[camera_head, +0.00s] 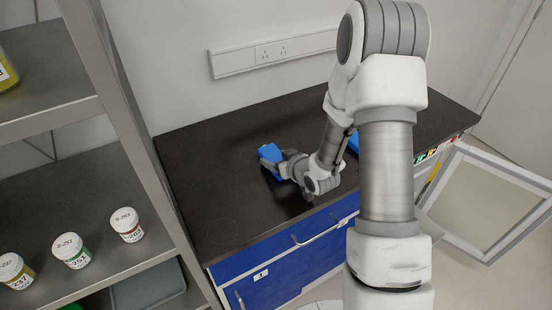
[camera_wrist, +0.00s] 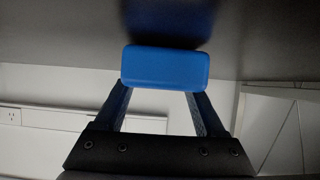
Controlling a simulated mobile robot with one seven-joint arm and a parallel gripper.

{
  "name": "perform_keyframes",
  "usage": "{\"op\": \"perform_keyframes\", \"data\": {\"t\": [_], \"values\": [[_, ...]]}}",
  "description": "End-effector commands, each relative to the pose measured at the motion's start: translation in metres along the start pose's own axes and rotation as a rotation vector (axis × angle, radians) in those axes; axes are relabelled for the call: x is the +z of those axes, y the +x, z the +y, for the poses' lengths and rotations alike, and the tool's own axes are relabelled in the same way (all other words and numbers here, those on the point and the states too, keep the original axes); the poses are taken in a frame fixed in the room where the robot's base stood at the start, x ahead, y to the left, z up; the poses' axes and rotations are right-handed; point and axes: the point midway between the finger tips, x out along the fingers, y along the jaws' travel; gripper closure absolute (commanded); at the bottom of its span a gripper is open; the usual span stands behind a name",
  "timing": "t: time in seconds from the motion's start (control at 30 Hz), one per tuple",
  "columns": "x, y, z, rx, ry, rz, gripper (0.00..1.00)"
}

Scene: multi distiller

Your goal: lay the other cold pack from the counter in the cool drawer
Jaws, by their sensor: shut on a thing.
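A blue cold pack (camera_head: 271,157) is at the end of my gripper (camera_head: 283,168), over the black counter (camera_head: 225,195). In the wrist view my gripper's two fingers (camera_wrist: 163,95) are shut on the cold pack (camera_wrist: 165,68), which sits between their tips. A dark reflection shows beside it; I cannot tell whether the pack touches the counter. Another blue thing (camera_head: 353,142) shows on the counter, mostly hidden behind my arm. Blue drawer fronts (camera_head: 300,255) with handles are below the counter's front edge. I cannot tell which one is the cool drawer, and no drawer interior shows.
A metal shelf (camera_head: 65,120) at the left holds several labelled jars (camera_head: 72,250) and a grey bin (camera_head: 148,287). An open framed door (camera_head: 490,200) stands at the right. A socket strip (camera_head: 270,52) is on the back wall. The counter's left part is clear.

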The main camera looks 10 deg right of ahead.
Motion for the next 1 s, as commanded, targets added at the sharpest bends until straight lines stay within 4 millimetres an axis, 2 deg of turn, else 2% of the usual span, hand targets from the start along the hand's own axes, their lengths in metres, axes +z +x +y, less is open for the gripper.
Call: {"op": "perform_keyframes", "data": {"t": [0.27, 0.3, 0.43, 0.8, 0.87, 1.0], "values": [[0.003, 0.002, 0.000, 0.000, 0.000, 0.001, 0.94], [0.003, 0.002, 0.000, 0.000, 0.000, 0.000, 0.24], [0.003, 0.001, 0.000, -0.001, 0.000, 0.000, 0.01], [-0.003, -0.001, 0.000, -0.001, 0.000, 0.000, 0.00], [-0.001, -0.009, 0.001, 0.001, 0.000, 0.000, 0.00], [-0.002, -0.038, 0.001, 0.003, 0.000, 0.001, 0.00]]}}
